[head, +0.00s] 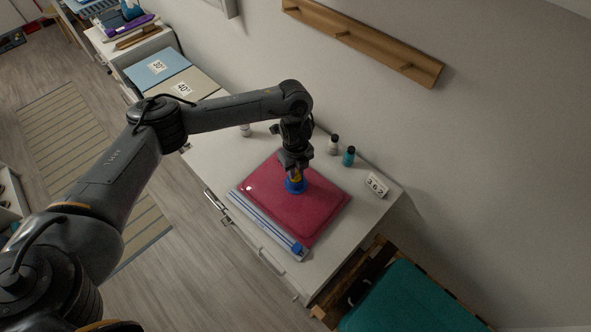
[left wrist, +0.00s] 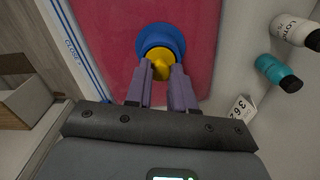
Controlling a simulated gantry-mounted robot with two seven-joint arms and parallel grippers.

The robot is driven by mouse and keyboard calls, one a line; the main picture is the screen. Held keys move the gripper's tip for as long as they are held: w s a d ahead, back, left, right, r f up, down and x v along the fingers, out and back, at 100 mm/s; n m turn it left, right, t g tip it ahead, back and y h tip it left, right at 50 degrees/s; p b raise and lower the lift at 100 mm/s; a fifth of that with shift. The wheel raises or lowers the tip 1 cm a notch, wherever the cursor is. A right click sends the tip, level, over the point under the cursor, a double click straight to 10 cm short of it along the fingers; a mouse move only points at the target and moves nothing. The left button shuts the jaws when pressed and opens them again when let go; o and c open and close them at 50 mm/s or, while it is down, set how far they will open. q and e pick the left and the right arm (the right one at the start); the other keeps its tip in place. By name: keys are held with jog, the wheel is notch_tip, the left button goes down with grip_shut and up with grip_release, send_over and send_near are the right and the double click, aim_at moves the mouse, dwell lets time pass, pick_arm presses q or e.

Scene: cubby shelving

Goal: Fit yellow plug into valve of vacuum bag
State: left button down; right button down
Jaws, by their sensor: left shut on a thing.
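The vacuum bag (head: 310,213) is a puffed red bag lying flat on the white cabinet top, with a blue-and-white closing strip along its front left edge. It fills the upper middle of the left wrist view (left wrist: 110,30). Its round blue valve (head: 296,187) also shows in the left wrist view (left wrist: 150,38). My left gripper (head: 294,168) points down over the valve. In the left wrist view its fingers (left wrist: 161,75) are shut on the yellow plug (left wrist: 160,60), which overlaps the valve. Whether the plug is seated is hidden. My right gripper is not in view.
A white bottle (head: 334,145), a teal bottle (head: 349,156) and a number block (head: 376,186) stand behind the bag by the wall. A blue slider (head: 297,248) sits on the strip's right end. A teal-cushioned wooden seat (head: 410,300) is at lower right.

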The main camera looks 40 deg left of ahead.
pick_arm(q)
jog(key=shift+f, duration=0.2)
jog(key=c, duration=1)
grip_release()
jog(key=shift+o, duration=0.2)
jog(key=shift+r, duration=0.1)
